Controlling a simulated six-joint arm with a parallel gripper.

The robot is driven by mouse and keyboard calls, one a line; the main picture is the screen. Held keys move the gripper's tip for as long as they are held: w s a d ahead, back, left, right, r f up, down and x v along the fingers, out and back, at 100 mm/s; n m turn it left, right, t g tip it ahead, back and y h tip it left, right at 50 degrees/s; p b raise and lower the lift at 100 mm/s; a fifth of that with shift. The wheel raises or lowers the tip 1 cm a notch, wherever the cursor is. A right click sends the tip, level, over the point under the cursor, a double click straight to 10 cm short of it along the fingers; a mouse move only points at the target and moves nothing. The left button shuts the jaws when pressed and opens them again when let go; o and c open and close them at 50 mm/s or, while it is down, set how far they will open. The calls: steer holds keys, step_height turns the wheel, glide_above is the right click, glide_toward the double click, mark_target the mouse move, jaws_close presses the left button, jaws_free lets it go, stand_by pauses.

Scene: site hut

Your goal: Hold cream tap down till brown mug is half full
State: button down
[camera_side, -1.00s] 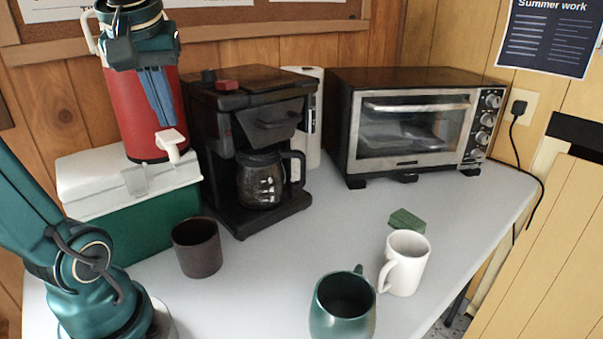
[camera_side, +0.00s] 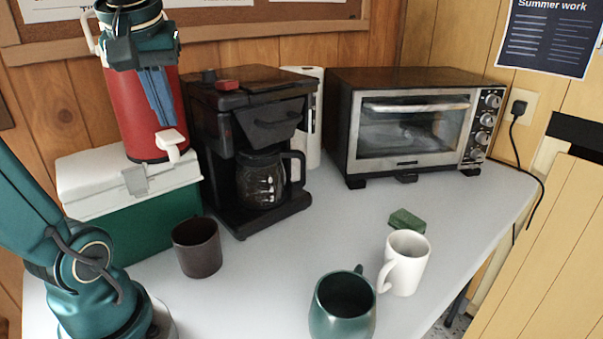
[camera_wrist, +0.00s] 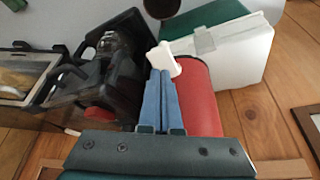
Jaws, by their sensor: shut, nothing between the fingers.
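The cream tap (camera_side: 171,144) sticks out from the lower front of a red urn (camera_side: 147,112); it also shows in the wrist view (camera_wrist: 163,60). The brown mug (camera_side: 197,250) stands upright on the table below the tap; only part of it shows at the top of the wrist view (camera_wrist: 161,8). Its inside is dark and I cannot tell its level. No stream from the tap is visible. My gripper (camera_side: 168,122) has its blue fingers shut and empty, pointing down just above the tap. In the wrist view the fingertips (camera_wrist: 158,72) are close beside the tap; I cannot tell whether they touch.
The urn stands on a green cooler with a white lid (camera_side: 88,180). A black coffee maker (camera_side: 225,110) is close on the right. Farther right are a toaster oven (camera_side: 400,125), green sponge (camera_side: 407,220), white mug (camera_side: 405,262) and green mug (camera_side: 342,310). The table's middle is clear.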

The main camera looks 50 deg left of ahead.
steer(key=shift+f, duration=0.1)
steer(key=shift+f, duration=0.35)
steer(key=shift+f, duration=0.65)
stand_by(1.5)
stand_by(2.5)
steer(key=shift+r, duration=2.55)
